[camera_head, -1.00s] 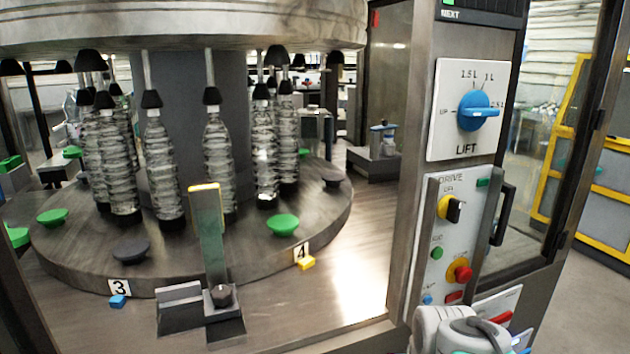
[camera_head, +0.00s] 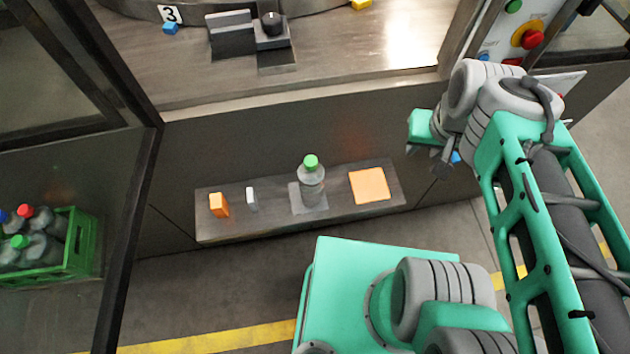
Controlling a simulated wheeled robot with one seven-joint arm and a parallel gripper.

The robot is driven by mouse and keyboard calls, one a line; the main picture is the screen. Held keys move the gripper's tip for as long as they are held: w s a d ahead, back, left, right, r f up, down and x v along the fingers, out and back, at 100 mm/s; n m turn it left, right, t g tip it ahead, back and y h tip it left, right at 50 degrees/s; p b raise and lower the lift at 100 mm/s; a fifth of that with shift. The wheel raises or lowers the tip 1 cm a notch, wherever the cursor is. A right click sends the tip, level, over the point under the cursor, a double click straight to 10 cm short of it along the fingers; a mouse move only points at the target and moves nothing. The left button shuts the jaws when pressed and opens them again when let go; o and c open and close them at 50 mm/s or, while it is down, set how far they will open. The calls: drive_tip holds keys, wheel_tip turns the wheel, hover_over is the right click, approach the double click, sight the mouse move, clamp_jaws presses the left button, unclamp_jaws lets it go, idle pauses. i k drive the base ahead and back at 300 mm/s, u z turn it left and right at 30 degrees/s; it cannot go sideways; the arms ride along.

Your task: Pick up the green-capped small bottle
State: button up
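The green-capped small bottle (camera_head: 311,184) stands upright on a grey square pad on a narrow shelf (camera_head: 272,226) at the front of the machine. It is clear and grey-looking, with a bright green cap on top. My gripper (camera_head: 440,160) is up and to the right of the bottle, apart from it, near the machine's front panel. Its fingers are small, dark and partly hidden by the wrist, so their opening is unclear. Nothing touches the bottle.
On the shelf, an orange block (camera_head: 219,205) and a small white block (camera_head: 251,198) stand left of the bottle; an orange square pad (camera_head: 369,185) lies right of it. A green crate (camera_head: 78,247) with several capped bottles is at far left, behind a dark door frame (camera_head: 128,230).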

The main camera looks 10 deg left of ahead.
sight(310, 173)
drive_tip(key=u, duration=1.55)
drive_tip(key=k, duration=0.7)
drive_tip(key=u, duration=1.35)
